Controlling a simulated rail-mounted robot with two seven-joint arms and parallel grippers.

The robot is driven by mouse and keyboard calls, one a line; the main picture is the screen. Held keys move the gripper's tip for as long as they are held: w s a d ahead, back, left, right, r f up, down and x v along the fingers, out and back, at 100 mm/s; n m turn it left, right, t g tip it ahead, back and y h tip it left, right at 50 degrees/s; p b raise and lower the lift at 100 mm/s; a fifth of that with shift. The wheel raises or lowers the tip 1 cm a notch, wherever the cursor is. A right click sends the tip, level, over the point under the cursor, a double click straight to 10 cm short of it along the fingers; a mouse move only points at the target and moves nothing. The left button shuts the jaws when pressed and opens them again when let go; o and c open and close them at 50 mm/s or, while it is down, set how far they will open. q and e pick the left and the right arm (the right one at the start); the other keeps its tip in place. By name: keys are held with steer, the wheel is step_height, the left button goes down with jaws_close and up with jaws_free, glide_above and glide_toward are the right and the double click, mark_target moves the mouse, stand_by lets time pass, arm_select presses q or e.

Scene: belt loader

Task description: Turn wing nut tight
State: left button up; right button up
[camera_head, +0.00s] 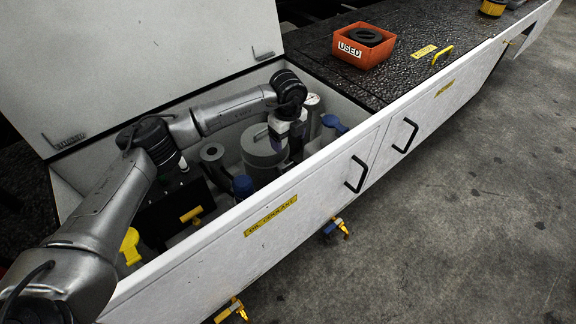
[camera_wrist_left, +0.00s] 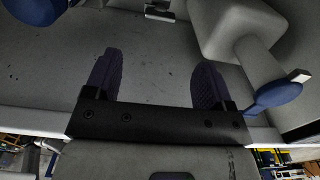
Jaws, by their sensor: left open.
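I cannot make out a wing nut for sure in either view. My left gripper (camera_head: 293,152) reaches down into the open compartment, beside a large grey canister (camera_head: 258,158). In the left wrist view the two dark ridged fingers of my left gripper (camera_wrist_left: 157,78) stand wide apart, with only a grey surface behind the gap. A blue lever handle (camera_head: 333,123) sits to the right of the gripper. It also shows in the left wrist view (camera_wrist_left: 275,97), to the right of the fingers. My right gripper is not in view.
The white compartment wall (camera_head: 225,235) and raised lid (camera_head: 130,60) bound the space. A blue cap (camera_head: 243,186), a yellow handle (camera_head: 130,246) and a gauge (camera_head: 313,100) crowd around. An orange "USED" box (camera_head: 377,55) stands on the black top.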

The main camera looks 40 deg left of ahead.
mark_target(288, 165)
arm_select(q)
step_height(288, 165, down, 12)
steer(key=b, duration=0.5)
